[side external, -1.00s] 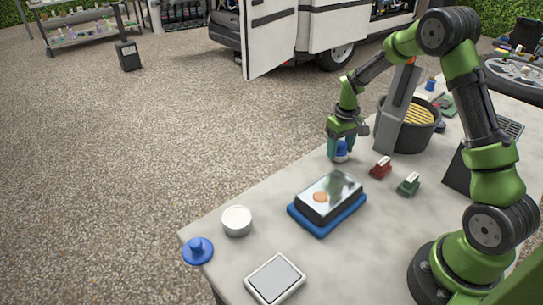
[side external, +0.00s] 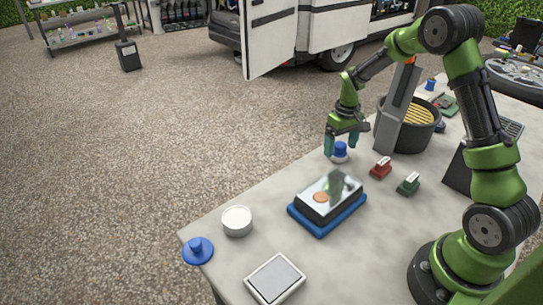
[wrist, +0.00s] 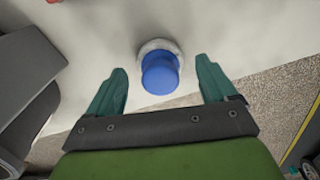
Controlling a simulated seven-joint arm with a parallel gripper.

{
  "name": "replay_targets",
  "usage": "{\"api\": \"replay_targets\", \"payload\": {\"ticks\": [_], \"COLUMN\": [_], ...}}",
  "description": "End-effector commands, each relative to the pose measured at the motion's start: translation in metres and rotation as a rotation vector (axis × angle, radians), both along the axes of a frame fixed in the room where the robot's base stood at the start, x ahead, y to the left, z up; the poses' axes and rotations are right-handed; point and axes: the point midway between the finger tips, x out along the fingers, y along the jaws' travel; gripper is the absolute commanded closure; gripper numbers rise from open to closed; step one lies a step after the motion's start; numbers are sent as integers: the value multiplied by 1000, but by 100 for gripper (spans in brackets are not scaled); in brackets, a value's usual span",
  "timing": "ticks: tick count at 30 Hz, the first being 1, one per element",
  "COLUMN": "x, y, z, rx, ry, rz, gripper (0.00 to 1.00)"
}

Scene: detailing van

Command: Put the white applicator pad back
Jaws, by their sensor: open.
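A white round pad with a blue knob, which looks like the white applicator pad (side external: 340,152), stands on the table near its far left edge. In the wrist view its blue knob (wrist: 160,75) sits between and just beyond my fingertips, with the white rim (wrist: 158,45) behind it. My gripper (side external: 343,147) is open and empty above it, and its teal fingers (wrist: 160,80) are apart on both sides without visible contact. A larger blue knobbed disc (side external: 197,251) lies at the table's near left corner.
A blue-based tray with a shiny dark panel (side external: 328,197) lies mid-table. Red (side external: 381,167) and green (side external: 409,184) small blocks stand near it. A white round tin (side external: 237,221) and a grey-topped box (side external: 275,279) are nearer. A dark bucket (side external: 418,133) and grey post (side external: 392,122) stand right of my gripper.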

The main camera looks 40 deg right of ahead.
Motion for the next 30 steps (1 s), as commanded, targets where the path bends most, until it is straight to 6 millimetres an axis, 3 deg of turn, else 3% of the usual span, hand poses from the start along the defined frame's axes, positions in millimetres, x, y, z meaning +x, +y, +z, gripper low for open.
{"api": "replay_targets", "payload": {"ticks": [12, 20, 23, 26, 30], "x": [0, -2, -8, -24, -60], "y": [0, 4, 20, 48, 95], "z": [87, 114, 133, 162, 198], "rx": [-2, 0, 4, 17, 52], "ry": [-5, -12, -57, -137, -270], "rz": [1, 0, -6, -20, -46], "gripper": [15, 15, 15, 15, 15]}}
